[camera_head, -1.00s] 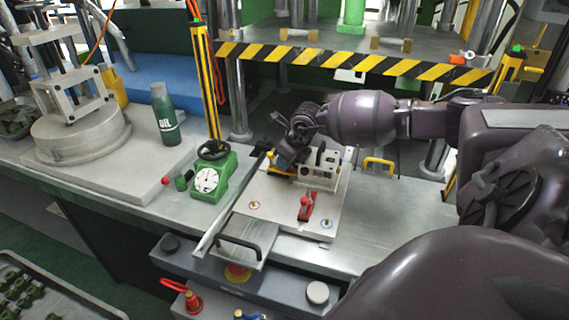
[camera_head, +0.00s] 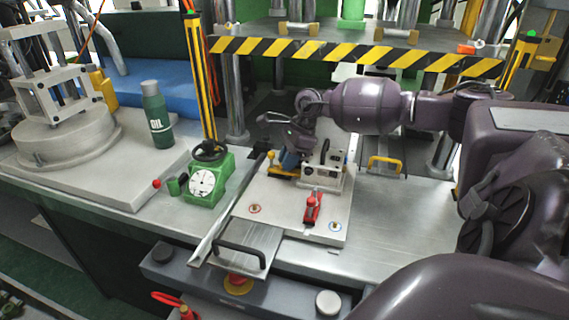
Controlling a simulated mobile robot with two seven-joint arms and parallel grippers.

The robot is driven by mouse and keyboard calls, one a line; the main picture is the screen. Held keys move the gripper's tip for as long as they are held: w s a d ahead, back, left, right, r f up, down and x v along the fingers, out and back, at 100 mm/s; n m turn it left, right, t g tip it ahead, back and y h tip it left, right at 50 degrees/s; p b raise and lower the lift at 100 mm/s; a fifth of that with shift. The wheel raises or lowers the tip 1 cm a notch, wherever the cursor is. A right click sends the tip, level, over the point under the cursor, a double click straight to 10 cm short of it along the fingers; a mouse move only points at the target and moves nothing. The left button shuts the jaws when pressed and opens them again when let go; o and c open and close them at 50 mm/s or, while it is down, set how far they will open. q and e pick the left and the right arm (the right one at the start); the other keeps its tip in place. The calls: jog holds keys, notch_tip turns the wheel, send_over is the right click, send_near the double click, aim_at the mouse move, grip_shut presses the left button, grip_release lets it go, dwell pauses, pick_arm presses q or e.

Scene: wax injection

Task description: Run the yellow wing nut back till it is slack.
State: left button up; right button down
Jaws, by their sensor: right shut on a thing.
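My right gripper (camera_head: 290,157) reaches in from the right and points down at the back left of the pale fixture plate (camera_head: 278,207). It is shut on the yellow wing nut (camera_head: 280,173), of which only some yellow shows below and left of the fingers. The fingers and wrist hide the rest, so the grip itself is hard to see. A light block with dark round holes (camera_head: 322,174) stands just right of the fingers. My left gripper is out of view.
A red toggle clamp (camera_head: 312,208) stands at the plate's front. A green dial gauge (camera_head: 207,178) and an oil bottle (camera_head: 157,114) stand to the left. A yellow handle (camera_head: 384,162) lies right. A striped beam (camera_head: 350,55) crosses behind my arm. The bench front right is clear.

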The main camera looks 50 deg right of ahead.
jog(key=shift+f+n+g+b, duration=0.4)
jog(key=shift+n+b, duration=0.1)
jog(key=shift+n, duration=0.5)
jog(key=shift+r+n+b, duration=0.2)
jog(key=shift+n+b, duration=0.1)
jog(key=shift+n, duration=0.3)
jog(key=shift+g, duration=0.3)
jog(key=c, duration=1.5)
grip_release()
jog(key=shift+o, duration=0.2)
jog(key=shift+r, duration=0.1)
jog(key=v, duration=1)
jog(key=shift+d+r+p, duration=0.3)
jog(key=shift+d+p, duration=0.05)
jog(key=shift+s, duration=0.1)
